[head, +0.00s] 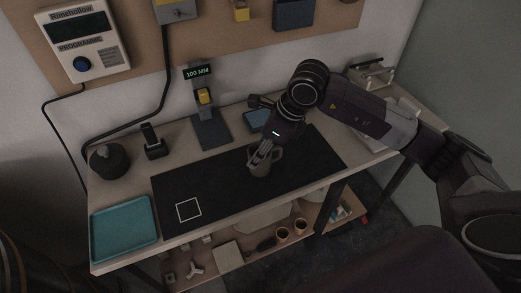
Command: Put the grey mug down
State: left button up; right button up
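The grey mug (266,164) is upright at the middle of the dark mat (225,178) on the workbench. My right gripper (259,160) comes down over it from the upper right, with its fingers at the mug's left side and rim. The fingers look close together there, but I cannot tell whether they grip the wall. Whether the mug's base touches the mat is also unclear. A white square outline (189,210) is marked on the mat's left part. My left gripper is not in view.
A teal tray (124,229) lies at the bench's front left. Behind the mat stand a dark round pot (109,161), a small black stand (154,143) and a device reading "100 MM" (211,131). A lower shelf (205,262) holds cups and small parts. The mat around the white square is clear.

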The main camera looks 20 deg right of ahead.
jog(key=o, duration=1.5)
jog(key=shift+d+f, duration=0.1)
jog(key=shift+f, duration=0.05)
jog(key=shift+c, duration=0.2)
